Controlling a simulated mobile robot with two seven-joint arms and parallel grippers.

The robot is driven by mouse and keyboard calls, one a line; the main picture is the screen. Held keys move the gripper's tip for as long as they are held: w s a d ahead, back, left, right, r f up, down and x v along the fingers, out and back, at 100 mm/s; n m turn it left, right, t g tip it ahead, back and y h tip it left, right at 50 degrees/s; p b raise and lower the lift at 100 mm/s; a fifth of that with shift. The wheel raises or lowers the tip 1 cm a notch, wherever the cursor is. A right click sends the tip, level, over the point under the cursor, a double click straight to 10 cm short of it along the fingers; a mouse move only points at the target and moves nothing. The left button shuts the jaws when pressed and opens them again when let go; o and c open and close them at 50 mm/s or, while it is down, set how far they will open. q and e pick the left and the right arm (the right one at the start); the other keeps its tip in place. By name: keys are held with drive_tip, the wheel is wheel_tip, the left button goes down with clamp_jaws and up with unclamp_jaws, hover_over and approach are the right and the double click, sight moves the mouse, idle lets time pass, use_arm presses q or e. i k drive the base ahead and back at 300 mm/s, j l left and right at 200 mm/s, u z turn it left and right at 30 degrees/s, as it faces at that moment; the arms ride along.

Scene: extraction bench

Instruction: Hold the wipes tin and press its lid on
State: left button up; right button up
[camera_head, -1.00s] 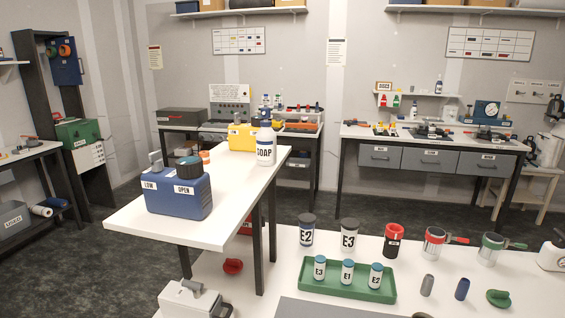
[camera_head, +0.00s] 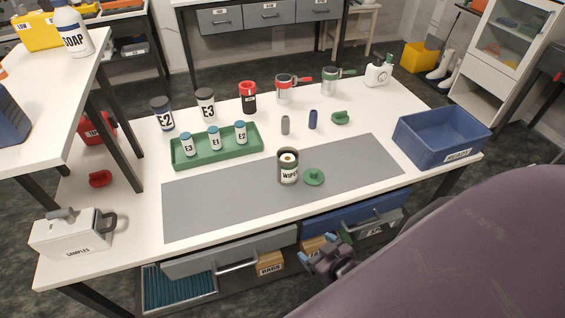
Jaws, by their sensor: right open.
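The wipes tin (camera_head: 288,169) stands upright and open on the grey mat (camera_head: 220,196). Its label reads "WIPES" and a pale roll with a dark centre shows in its top. A green lid with a knob (camera_head: 314,177) lies on the mat just right of the tin, apart from it. My right gripper (camera_head: 333,258) is low in front of the bench, near the drawers, below and away from the tin. It is open, with nothing seen in it. My left gripper is not in view.
A green tray (camera_head: 217,147) with small labelled bottles stands behind the mat. A blue bin (camera_head: 441,135) is at the right end, a white samples box (camera_head: 72,233) at the left. Canisters line the back. My purple arm covers the lower right. Most of the mat is clear.

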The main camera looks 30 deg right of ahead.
sight(287, 172)
drive_tip(key=z, duration=1.3)
